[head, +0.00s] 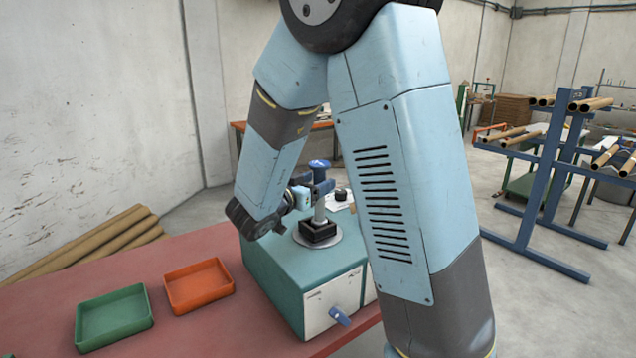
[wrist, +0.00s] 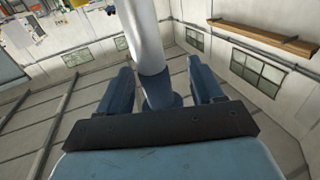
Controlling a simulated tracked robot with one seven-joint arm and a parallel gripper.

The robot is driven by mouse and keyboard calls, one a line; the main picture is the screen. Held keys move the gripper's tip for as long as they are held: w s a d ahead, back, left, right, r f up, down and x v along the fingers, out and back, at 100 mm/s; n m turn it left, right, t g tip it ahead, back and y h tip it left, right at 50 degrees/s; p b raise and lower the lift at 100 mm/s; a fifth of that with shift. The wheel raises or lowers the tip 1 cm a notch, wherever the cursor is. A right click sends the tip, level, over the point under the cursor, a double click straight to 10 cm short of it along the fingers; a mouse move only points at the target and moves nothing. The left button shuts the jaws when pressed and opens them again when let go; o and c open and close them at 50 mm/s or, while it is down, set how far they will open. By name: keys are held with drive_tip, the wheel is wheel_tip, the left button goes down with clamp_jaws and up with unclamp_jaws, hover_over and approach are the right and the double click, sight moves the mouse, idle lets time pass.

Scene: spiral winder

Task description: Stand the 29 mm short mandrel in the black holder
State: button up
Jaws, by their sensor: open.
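A mandrel with a grey shaft (head: 320,212) stands upright at the black holder (head: 318,233), its lower end apparently inside it. The holder sits on a round grey plate on top of the teal machine box. A blue flanged piece (head: 319,165) shows above my gripper and seems to be the mandrel's head. My gripper (head: 322,188) is level with the upper shaft. In the wrist view, my open fingers (wrist: 159,68) lie on either side of the mandrel (wrist: 148,40), near its blue end, with gaps visible. The seat inside the holder is hidden.
The teal box (head: 290,268) stands on a red bench (head: 50,290), with a blue knob (head: 340,317) on its front. An orange tray (head: 199,302) and a green tray (head: 114,338) lie to the left. A small dark round thing (head: 341,195) is right of the gripper.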

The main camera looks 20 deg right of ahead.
drive_tip(key=v, duration=1.2)
drive_tip(key=shift+s+a, duration=0.2)
drive_tip(key=shift+a, duration=0.15)
drive_tip(key=w+r+n+t+y, duration=0.2)
drive_tip(key=w+r+t+y, duration=0.2)
drive_tip(key=w+y, duration=0.25)
wheel_tip(320, 180, up, 5)
drive_tip(key=s+n+y, duration=0.2)
drive_tip(key=n+y, duration=0.3)
drive_tip(key=y, duration=0.4)
drive_tip(key=s+d+f+n+g, duration=0.2)
drive_tip(key=s+d+g, duration=0.2)
drive_tip(key=s, duration=0.8)
drive_tip(key=s+d+f+n+g, duration=0.1)
drive_tip(key=s+d+g, duration=0.3)
drive_tip(key=s, duration=0.9)
drive_tip(key=d+n, duration=0.1)
drive_tip(key=d, duration=0.2)
drive_tip(key=shift+d+f+g+h, duration=0.3)
drive_tip(key=shift+f+g+h, duration=0.05)
drive_tip(key=shift+f+g, duration=0.05)
